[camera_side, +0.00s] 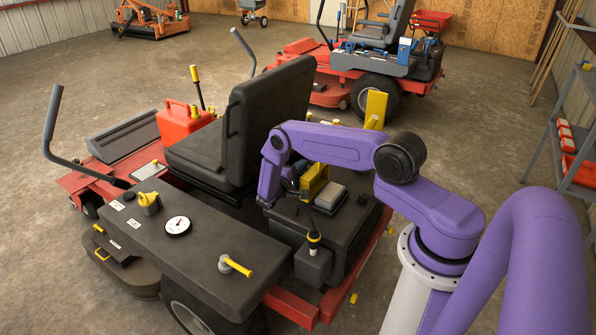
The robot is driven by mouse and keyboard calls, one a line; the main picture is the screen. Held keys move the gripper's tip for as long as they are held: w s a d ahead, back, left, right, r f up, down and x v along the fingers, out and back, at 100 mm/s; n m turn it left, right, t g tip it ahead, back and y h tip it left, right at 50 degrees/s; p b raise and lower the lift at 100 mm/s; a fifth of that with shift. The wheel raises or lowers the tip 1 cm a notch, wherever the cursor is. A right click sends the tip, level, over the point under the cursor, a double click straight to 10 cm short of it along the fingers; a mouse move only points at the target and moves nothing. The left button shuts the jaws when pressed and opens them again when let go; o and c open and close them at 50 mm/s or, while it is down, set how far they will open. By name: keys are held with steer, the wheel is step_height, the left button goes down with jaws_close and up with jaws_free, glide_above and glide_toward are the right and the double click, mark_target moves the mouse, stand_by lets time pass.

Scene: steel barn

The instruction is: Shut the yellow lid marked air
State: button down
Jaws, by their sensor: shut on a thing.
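The yellow lid (314,181) stands raised on the engine deck behind the black seat, beside a grey ribbed block (330,198). I cannot read any mark on it at this size. My gripper (293,187) is at the lid's left side, below the bent purple wrist, and is shut on the lid. The fingertips are small, dark and partly hidden, so the exact grip does not show.
The black seat (240,125) rises close to the left of my gripper. A yellow-topped filler (314,240) stands in front, and an upright yellow plate (376,106) behind. The black side panel (190,240) carries a gauge and yellow fittings.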

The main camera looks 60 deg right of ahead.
mark_target(314, 169)
steer(key=s+r+m, duration=0.1)
steer(key=s+m, duration=0.1)
steer(key=s+r+m, duration=0.1)
steer(key=m, duration=0.1)
steer(key=s+r+m, duration=0.1)
steer(key=s+m, duration=0.1)
steer(key=m, duration=0.1)
steer(key=shift+s+a+r, duration=0.1)
steer(key=shift+s+r, duration=0.05)
steer(key=shift+s, duration=0.15)
steer(key=s+m, duration=0.4)
steer(key=shift+s+f+m, duration=0.2)
steer(key=shift+m, duration=0.2)
steer(key=shift+s+f+m, duration=0.2)
steer(key=shift+s+m, duration=0.3)
steer(key=shift+m, duration=0.05)
steer(key=shift+s+f+m, duration=0.15)
steer(key=shift+s+m, duration=0.35)
steer(key=shift+m, duration=0.05)
steer(key=shift+s+f+m, duration=0.35)
steer(key=shift+s+m, duration=0.2)
steer(key=shift+s+f+m, duration=0.3)
steer(key=shift+s+m, duration=0.2)
steer(key=shift+m, duration=0.05)
